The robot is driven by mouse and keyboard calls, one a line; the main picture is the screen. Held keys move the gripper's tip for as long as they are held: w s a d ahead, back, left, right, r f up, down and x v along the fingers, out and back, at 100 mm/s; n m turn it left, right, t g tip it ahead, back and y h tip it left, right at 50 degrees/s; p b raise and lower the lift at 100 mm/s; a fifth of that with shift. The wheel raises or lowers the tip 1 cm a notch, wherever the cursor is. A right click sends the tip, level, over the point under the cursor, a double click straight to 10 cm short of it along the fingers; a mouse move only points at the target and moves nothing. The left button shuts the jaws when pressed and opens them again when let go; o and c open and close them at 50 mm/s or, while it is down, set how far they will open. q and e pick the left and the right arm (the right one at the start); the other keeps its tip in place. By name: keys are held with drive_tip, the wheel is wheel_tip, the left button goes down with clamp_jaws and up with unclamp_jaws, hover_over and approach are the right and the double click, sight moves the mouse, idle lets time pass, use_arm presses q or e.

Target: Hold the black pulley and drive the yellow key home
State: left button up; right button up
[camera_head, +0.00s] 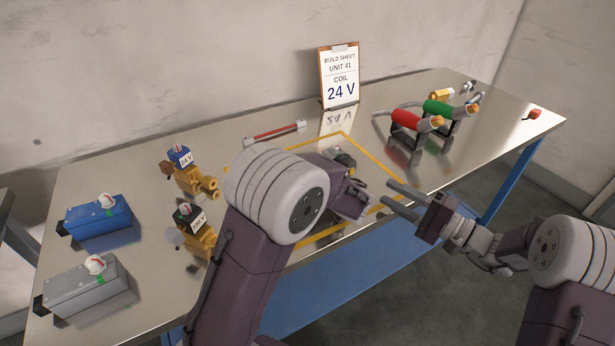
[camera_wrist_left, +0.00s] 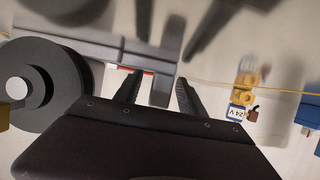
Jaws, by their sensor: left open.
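The black pulley (camera_head: 343,160) stands inside the yellow-outlined area of the bench, partly hidden by my left arm. In the left wrist view the pulley (camera_wrist_left: 62,88) is a large dark disc with a pale hub at the left.
Two brass valves with blue (camera_head: 180,157) and black (camera_head: 186,215) coils stand left, beside blue (camera_head: 98,222) and grey (camera_head: 88,290) boxes. A red bar (camera_head: 276,132) lies behind. Red (camera_head: 404,120) and green (camera_head: 437,107) tools stand right. A build sheet (camera_head: 340,77) reads 24 V.

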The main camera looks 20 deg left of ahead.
use_arm(q)
drive_tip(key=shift+a, duration=0.1)
clamp_jaws()
idle(2.2)
